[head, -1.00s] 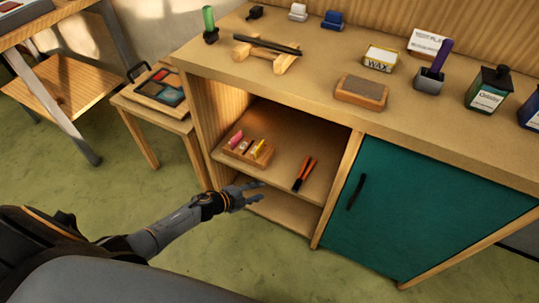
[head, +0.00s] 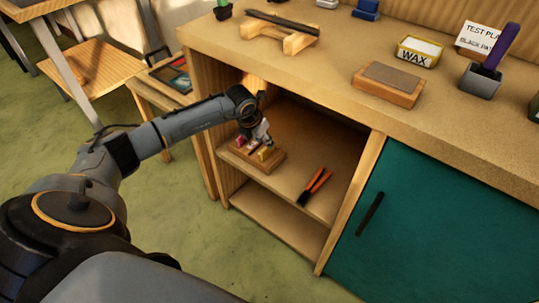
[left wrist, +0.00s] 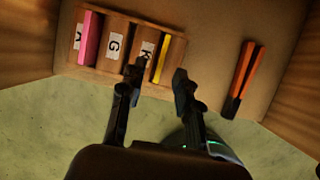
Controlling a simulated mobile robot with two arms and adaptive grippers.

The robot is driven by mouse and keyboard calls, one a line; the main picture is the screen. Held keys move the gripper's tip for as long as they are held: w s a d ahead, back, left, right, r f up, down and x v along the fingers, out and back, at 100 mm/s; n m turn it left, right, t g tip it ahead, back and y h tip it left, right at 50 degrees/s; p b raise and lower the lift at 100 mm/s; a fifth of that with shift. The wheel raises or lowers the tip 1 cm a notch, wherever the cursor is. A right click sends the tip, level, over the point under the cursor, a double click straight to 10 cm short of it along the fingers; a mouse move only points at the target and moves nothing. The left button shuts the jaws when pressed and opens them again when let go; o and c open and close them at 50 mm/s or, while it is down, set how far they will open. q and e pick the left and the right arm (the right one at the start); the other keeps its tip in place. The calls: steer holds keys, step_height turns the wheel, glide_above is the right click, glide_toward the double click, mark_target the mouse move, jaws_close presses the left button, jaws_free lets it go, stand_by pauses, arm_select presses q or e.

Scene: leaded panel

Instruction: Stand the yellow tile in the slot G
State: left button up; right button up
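The yellow tile (head: 265,154) stands in the wooden rack (head: 245,160) on the cabinet shelf. In the left wrist view the yellow tile (left wrist: 163,58) is at the right end of the rack (left wrist: 174,47), just right of the label K (left wrist: 147,51). The label G (left wrist: 114,45) is left of K, and no tile shows beside it. A pink tile (left wrist: 90,38) stands at the left, by a partly hidden label A. My left gripper (left wrist: 158,74) is open, its fingers on either side of the yellow tile's near end; contact cannot be told. My right gripper is not in view.
Orange-handled pliers (head: 315,184) lie on the shelf right of the rack. A teal door (head: 420,230) closes the right half.

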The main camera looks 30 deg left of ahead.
mark_target(268, 153)
arm_select(q)
steer(key=b+x, duration=0.1)
steer(key=x, duration=0.4)
jaws_close()
